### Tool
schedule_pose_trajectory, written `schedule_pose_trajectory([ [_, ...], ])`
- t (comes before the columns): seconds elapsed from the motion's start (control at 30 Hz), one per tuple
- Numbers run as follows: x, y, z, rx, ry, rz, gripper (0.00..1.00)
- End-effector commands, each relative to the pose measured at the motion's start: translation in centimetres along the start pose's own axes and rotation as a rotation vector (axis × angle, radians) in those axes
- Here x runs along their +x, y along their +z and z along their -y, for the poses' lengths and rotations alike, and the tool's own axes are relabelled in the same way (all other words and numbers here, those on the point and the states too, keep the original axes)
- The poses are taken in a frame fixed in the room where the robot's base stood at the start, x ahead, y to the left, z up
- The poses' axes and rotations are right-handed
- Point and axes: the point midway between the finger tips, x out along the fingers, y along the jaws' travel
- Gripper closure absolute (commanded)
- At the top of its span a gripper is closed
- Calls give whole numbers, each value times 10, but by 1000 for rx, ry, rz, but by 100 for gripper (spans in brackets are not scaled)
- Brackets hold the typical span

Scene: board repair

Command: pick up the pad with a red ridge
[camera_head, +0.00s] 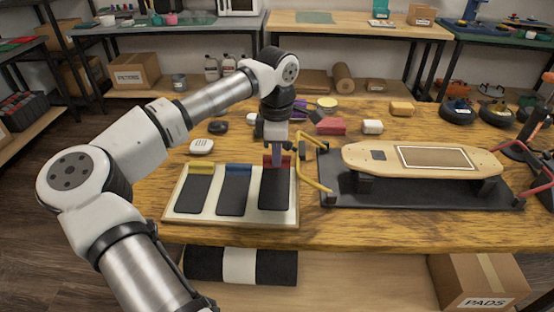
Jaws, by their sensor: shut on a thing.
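Three dark pads lie side by side on a pale tray (181,214) on the wooden bench. The pad with a red ridge (275,193) is the rightmost. The pad with a blue ridge (234,194) is in the middle, and the pad with a yellow ridge (194,194) is at the left. My gripper (277,161) points down over the far end of the rightmost pad and is shut on its red ridge. The fingers hide part of the ridge. I cannot tell whether this pad touches the tray.
A yellow bent bar (306,170) stands close to the right of my gripper. A red block (331,126) and a white block (372,127) lie behind it.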

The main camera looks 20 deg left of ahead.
Motion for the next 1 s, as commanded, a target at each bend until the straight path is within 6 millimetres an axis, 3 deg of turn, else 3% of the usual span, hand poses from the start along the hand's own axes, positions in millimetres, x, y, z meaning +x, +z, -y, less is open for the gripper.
schedule_pose_trajectory([
  [0.6, 3, -2, 141, -1, -1, -1, 100],
  [0.8, 2, -1, 165, -1, -1, 0, 100],
  [1.0, -4, 0, 171, -1, -2, 0, 100],
])
